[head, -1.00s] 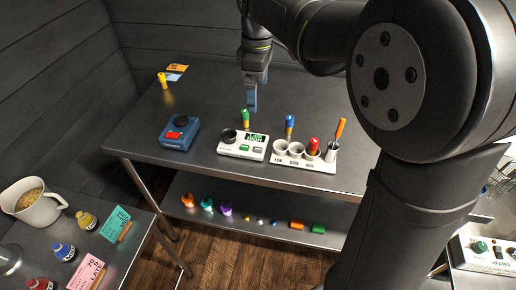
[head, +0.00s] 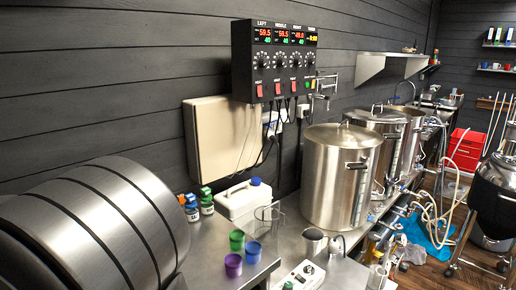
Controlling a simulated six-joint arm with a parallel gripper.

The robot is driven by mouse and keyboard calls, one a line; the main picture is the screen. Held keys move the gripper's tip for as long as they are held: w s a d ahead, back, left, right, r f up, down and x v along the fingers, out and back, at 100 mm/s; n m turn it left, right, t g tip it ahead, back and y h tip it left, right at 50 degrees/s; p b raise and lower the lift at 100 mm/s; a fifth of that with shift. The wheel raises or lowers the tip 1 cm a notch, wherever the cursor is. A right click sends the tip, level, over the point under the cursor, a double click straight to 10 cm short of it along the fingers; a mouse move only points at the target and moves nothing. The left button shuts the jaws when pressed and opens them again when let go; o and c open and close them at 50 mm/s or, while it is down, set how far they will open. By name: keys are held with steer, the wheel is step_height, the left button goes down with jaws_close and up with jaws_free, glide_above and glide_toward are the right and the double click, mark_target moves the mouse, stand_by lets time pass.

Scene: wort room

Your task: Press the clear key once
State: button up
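My gripper is not in view now, and no clear key can be made out. The small table with the white device with a green display, seen in the earlier head view, is out of the picture. The head view now faces a dark plank wall with a black control panel (head: 282,60). The panel has red digits under LEFT, MIDDLE and RIGHT, with knobs and red switches below. A white box with a knob (head: 304,274) is partly cut off at the bottom edge; its markings are too small to read.
A large ribbed metal drum (head: 95,225) fills the left. Steel kettles (head: 341,180) stand along the bench. A white jug (head: 243,202), a clear beaker (head: 268,218) and coloured cups (head: 237,241) stand nearer. A red bin (head: 466,149) and hoses are at the right.

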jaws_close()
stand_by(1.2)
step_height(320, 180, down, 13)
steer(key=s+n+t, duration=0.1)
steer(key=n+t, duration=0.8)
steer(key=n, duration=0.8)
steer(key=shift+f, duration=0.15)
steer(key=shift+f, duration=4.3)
